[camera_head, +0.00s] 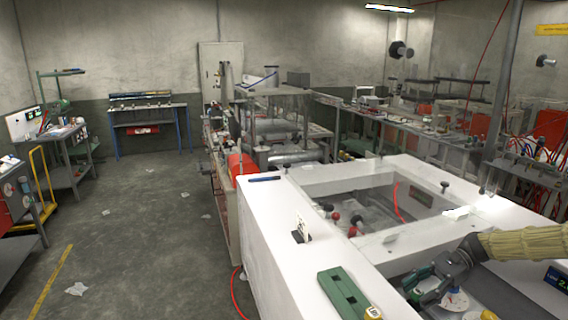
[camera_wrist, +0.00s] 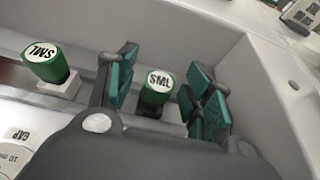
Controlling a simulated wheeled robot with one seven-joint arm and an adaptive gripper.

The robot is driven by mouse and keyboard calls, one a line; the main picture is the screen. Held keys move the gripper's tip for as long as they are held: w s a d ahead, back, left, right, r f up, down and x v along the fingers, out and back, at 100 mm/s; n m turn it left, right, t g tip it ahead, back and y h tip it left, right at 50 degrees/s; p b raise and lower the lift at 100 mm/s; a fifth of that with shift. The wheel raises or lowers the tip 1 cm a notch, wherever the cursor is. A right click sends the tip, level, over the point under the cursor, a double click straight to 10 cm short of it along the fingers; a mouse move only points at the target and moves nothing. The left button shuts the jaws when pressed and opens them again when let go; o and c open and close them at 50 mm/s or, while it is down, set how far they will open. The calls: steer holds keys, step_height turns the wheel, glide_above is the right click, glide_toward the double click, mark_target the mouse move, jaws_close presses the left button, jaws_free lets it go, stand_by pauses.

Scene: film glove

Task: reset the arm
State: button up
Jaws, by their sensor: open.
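My gripper (camera_head: 420,288) is at the lower right of the head view, on the end of my arm in a tan sleeve, over the white glove box. In the wrist view my gripper (camera_wrist: 165,92) is open, its teal finger pads spread apart. A green-capped piece marked SML (camera_wrist: 157,86) shows in the gap between the fingers, with clear space on both sides. How far it is below the fingertips I cannot tell. A second green SML piece (camera_wrist: 48,64) stands to the left in a pale holder.
The white glove box (camera_head: 262,222) has a framed window opening. A green block (camera_head: 343,293) lies on its near top edge, and a blue item (camera_head: 264,178) lies at its far corner. A pale part marked GAP (camera_wrist: 20,140) is at the wrist view's lower left. Open floor (camera_head: 150,230) lies left.

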steer(key=shift+f, duration=0.1)
steer(key=shift+d+f, duration=0.1)
steer(key=shift+f, duration=0.1)
steer(key=v, duration=1.2)
steer(key=shift+w, duration=0.1)
steer(key=shift+x, duration=1.2)
steer(key=x, duration=0.9)
steer(key=shift+a, duration=0.2)
step_height(320, 180, up, 3)
steer(key=shift+a+r+p, duration=0.15)
steer(key=shift+p, duration=0.4)
steer(key=shift+s+f+b, duration=0.25)
steer(key=shift+f+b, duration=0.05)
steer(key=shift+b, duration=0.25)
steer(key=shift+r, duration=0.1)
